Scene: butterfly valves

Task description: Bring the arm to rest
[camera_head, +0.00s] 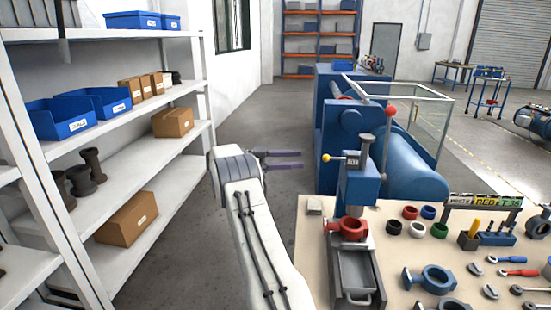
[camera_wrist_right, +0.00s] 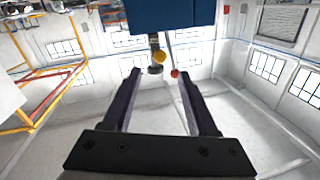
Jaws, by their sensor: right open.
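My right gripper (camera_head: 301,160) is open and empty in the head view, its two dark fingers pointing right over the grey floor, between the shelf and the workbench. My white right arm (camera_head: 254,235) rises from the bottom middle to it. The right wrist view shows the two fingers (camera_wrist_right: 160,78) spread apart with nothing between them. My left gripper is not in view.
A white shelf (camera_head: 150,188) with blue bins and cardboard boxes stands at left. A workbench (camera_head: 398,257) at lower right carries a blue press (camera_head: 358,185), a red valve body (camera_head: 351,228), a blue valve body (camera_head: 433,279) and coloured rings. A big blue machine (camera_head: 402,160) stands behind.

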